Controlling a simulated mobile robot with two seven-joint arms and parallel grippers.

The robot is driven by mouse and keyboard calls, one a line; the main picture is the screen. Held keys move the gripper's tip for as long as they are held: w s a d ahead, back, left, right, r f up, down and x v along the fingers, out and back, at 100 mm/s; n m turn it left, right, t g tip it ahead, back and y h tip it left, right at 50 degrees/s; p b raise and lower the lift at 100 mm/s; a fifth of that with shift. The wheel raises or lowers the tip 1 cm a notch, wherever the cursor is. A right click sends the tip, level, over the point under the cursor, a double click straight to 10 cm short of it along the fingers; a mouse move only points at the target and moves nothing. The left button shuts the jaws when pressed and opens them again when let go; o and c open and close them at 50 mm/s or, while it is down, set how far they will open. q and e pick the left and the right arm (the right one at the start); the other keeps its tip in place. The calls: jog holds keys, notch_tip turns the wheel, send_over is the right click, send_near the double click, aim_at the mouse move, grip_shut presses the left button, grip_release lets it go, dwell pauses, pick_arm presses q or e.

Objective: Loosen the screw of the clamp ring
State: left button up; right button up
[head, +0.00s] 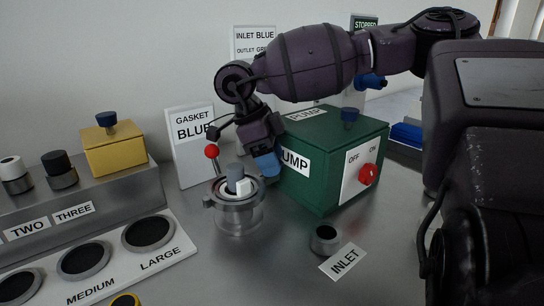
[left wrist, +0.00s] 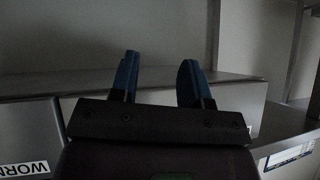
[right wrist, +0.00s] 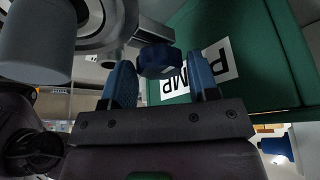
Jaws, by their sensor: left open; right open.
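The clamp ring (head: 232,203) is a metal band around the top of a clear round vessel (head: 238,220). In the right wrist view the ring (right wrist: 118,22) carries a screw with a dark blue faceted knob (right wrist: 157,61). My right gripper (head: 268,165) is open at the ring's right side, beside the pump. In the right wrist view its two blue fingers (right wrist: 160,72) stand either side of the knob, with gaps visible; I cannot tell whether either touches it. The knob is hidden in the head view. My left gripper (left wrist: 158,75) is open and empty.
A green pump box (head: 325,150) with a red switch knob (head: 368,174) stands close right of the ring. A red-ball lever (head: 211,151) rises behind the vessel. An inlet fitting (head: 325,239) stands in front. A stepped block (head: 100,205) and gasket plate (head: 190,250) lie left.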

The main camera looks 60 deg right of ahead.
jog(key=shift+c, duration=0.2)
pick_arm(q)
jog(key=shift+w+d+r, duration=0.1)
jog(key=shift+w, duration=0.2)
pick_arm(e)
jog(key=c, duration=0.6)
